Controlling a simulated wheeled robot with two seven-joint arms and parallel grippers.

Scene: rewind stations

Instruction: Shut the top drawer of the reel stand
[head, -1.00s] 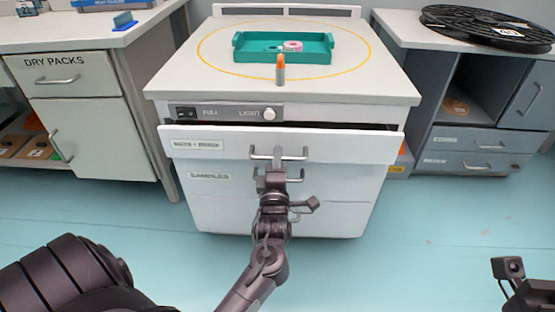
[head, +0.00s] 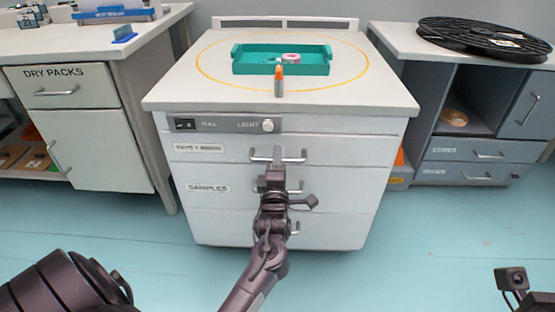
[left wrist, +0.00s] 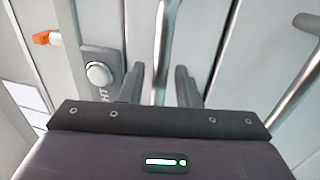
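The white stand (head: 160,97) is straight ahead, with its top drawer (head: 345,150) under the switch panel. The drawer front looks flush with the stand, and no gap shows above it. The drawer's bar handle (head: 292,160) also shows in the left wrist view (left wrist: 161,40). My left gripper (head: 274,165) is at this handle. In the left wrist view its two fingers (left wrist: 160,82) stand apart, one on each side of the bar, with space visible between them and it. Only part of my right wrist shows at the lower right; its fingers are out of view.
A teal tray (head: 257,68) and an orange-tipped stick (head: 279,82) are on the stand's top. A white DRY PACKS cabinet (head: 90,140) is at left. A grey cabinet (head: 428,100) with a black reel (head: 482,38) is at right. Blue floor lies clear in front.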

